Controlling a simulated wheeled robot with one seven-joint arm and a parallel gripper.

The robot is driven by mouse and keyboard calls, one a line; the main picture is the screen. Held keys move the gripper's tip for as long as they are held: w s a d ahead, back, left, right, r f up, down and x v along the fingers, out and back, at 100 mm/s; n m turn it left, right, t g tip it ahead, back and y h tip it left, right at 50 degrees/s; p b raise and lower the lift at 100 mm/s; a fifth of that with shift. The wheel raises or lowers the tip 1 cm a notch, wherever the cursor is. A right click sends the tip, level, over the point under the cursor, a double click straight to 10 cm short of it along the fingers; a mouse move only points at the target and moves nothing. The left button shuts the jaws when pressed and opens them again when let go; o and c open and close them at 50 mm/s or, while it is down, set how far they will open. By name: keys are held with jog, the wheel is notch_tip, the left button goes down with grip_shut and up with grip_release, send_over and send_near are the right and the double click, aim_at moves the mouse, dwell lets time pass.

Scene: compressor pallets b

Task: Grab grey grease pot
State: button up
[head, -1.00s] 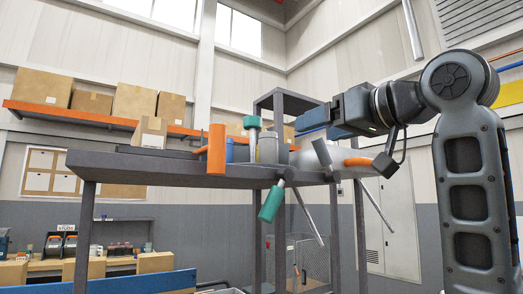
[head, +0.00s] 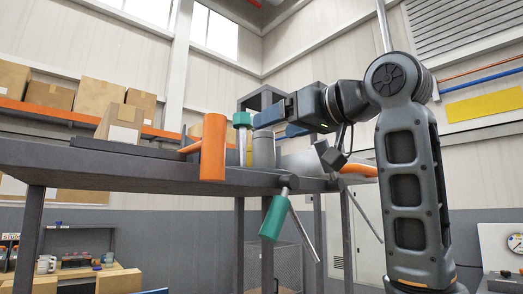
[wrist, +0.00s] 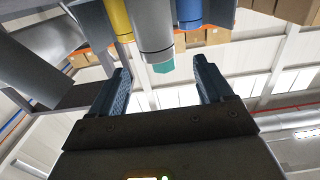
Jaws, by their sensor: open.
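The grey grease pot (head: 263,152) is an upright grey cylinder on the dark raised table. In the wrist view a grey cylinder, which looks like this pot (wrist: 152,28), lies ahead and roughly centred between the fingers. My gripper (head: 278,122) is open and empty, its blue fingers close to the pot's upper right side in the head view. In the wrist view the gripper (wrist: 162,84) shows both fingers apart, with the pot beyond their tips. I cannot tell the exact gap.
A yellow cylinder (wrist: 115,18) and a blue one (wrist: 189,12) flank the pot closely. An orange-handled tool (head: 213,148) and a green-capped item (head: 242,122) stand left of it. A green-handled tool (head: 273,218) overhangs the table edge (head: 130,172). A cardboard box (head: 119,122) stands farther left.

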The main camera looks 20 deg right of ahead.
aim_at(264, 133)
jog(key=shift+f+p+x, duration=0.15)
jog(key=shift+p+x, duration=0.4)
jog(key=shift+x, duration=0.8)
jog(key=shift+f+p+x, duration=0.15)
jog(key=shift+p+x, duration=0.35)
jog(key=shift+x, duration=0.85)
jog(key=shift+d, duration=0.1)
jog(key=shift+c, duration=0.5)
jog(key=c, duration=1)
jog(key=shift+r, duration=0.15)
